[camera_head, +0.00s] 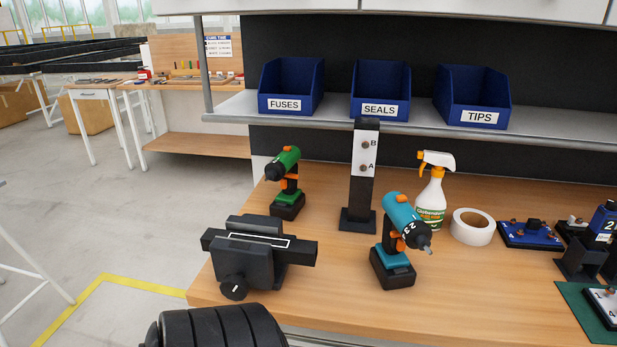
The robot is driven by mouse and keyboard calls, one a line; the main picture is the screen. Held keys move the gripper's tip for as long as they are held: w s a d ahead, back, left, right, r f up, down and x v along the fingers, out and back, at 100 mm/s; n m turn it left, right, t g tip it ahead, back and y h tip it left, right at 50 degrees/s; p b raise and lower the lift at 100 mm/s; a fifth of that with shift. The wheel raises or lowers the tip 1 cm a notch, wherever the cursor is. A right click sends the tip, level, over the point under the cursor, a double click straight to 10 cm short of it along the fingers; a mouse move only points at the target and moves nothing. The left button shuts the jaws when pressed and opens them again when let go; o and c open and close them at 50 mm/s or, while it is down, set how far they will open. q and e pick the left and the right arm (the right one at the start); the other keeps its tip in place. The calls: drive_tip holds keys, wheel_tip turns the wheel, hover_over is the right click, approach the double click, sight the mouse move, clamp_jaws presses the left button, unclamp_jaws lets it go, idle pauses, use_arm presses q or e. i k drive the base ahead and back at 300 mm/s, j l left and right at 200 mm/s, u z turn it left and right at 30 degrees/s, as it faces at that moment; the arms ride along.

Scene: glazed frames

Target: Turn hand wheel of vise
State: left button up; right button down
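The black vise (262,262) stands at the front left edge of the wooden workbench. A white outlined strip marks its upper face. Its small round black hand wheel (234,288) faces the front, low on the vise, and is fully visible with nothing touching it. A black ribbed rounded part fills the bottom edge just below the hand wheel; I cannot tell for sure whether it belongs to my arm. No fingers of my left or right gripper show.
A green drill (286,180) stands behind the vise. A black post (360,195) with A and B knobs, a teal drill (398,245), a spray bottle (432,195) and a tape roll (472,226) stand to the right. Blue bins sit on a shelf (400,124) above. Front middle bench is clear.

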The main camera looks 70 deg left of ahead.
sight(234, 287)
drive_tip(key=u, duration=2.4)
